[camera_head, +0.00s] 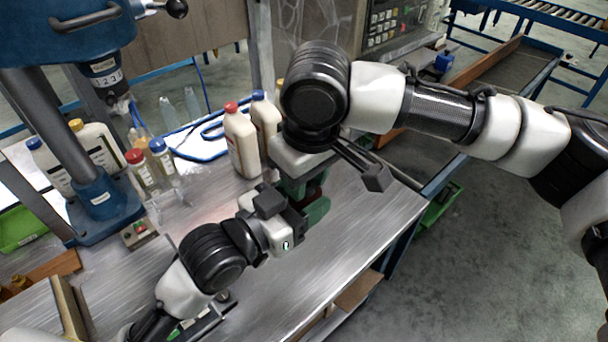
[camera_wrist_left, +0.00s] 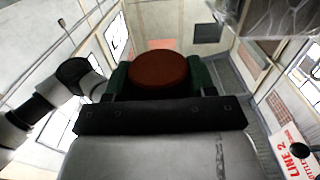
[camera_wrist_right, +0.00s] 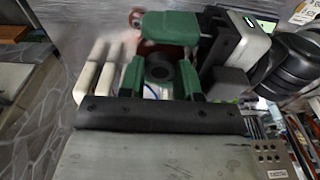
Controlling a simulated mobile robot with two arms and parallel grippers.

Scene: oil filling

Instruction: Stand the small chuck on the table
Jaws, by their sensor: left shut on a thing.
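My left gripper (camera_head: 308,208) is shut on the small chuck (camera_head: 314,190), held above the table (camera_head: 345,235). In the left wrist view the chuck shows as a round reddish-brown face (camera_wrist_left: 158,69) between the green fingers. In the right wrist view its dark round end with a hole (camera_wrist_right: 159,67) lies between the green fingers of my right gripper (camera_wrist_right: 162,84). Those fingers are apart, with narrow gaps seeming to show beside the dark end. In the head view the right gripper is above and close to the left one, and much of the chuck is hidden.
White bottles with red and blue caps (camera_head: 241,140) stand behind the grippers. More bottles (camera_head: 143,172) and a blue drill press (camera_head: 95,200) are at the left. The metal table is clear towards its right front edge. A green bin (camera_head: 440,205) lies beyond that edge.

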